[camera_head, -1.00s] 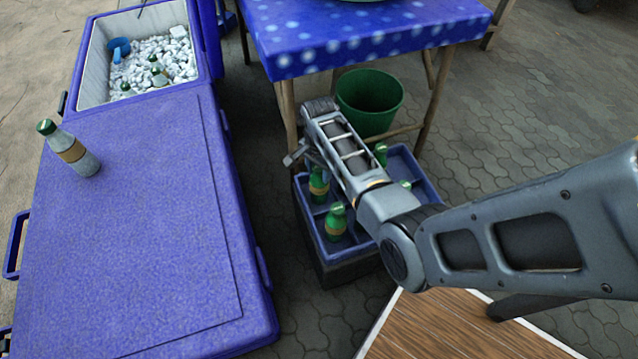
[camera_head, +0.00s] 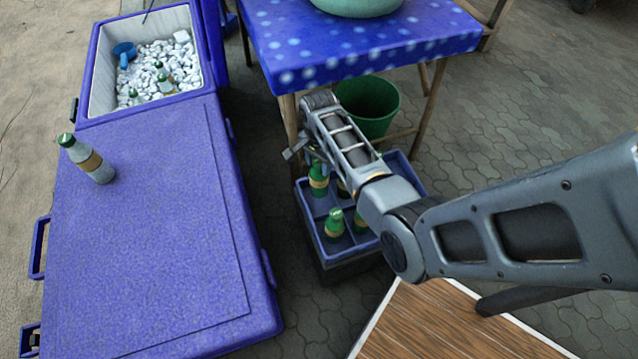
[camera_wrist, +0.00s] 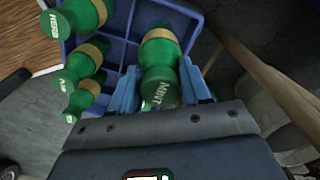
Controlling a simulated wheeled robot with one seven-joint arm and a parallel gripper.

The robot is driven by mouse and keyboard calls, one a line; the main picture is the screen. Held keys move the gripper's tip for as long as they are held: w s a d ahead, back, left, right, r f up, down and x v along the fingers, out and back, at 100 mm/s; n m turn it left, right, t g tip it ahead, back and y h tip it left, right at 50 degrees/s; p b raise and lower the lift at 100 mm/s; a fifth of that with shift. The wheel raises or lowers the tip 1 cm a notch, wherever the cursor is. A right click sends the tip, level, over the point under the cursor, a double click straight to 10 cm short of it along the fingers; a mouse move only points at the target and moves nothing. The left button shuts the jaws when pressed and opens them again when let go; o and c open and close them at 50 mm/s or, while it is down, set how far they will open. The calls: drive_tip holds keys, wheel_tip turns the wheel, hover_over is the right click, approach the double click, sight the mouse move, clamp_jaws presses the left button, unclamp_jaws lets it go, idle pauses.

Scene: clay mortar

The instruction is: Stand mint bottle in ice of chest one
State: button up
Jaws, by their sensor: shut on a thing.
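In the wrist view the mint bottle (camera_wrist: 160,55), green with a tan band and a cap marked MINT, is between the blue fingers of my gripper (camera_wrist: 160,88), which is shut on it. The bottle is over a crate compartment; I cannot tell whether its base is clear of the crate. In the head view my gripper (camera_head: 295,152) is over the crate's (camera_head: 318,243) far left side, partly hidden by my arm. An open blue chest (camera_head: 97,85) at upper left holds white ice (camera_head: 150,62), a blue scoop (camera_head: 124,52) and green-capped bottles (camera_head: 165,84). No chest number is readable.
A closed blue chest lid (camera_head: 150,240) fills the left, with a pale green-capped bottle (camera_head: 88,160) standing on it. A spotted blue table (camera_head: 360,45) with a pale green bowl stands beyond the crate, a green bucket (camera_head: 370,105) beneath. Other bottles (camera_wrist: 80,60) stand beside the mint bottle.

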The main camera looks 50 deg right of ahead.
wheel_tip(320, 180, up, 12)
drive_tip(key=p, duration=1.1)
drive_tip(key=shift+r, duration=0.15)
idle(0.8)
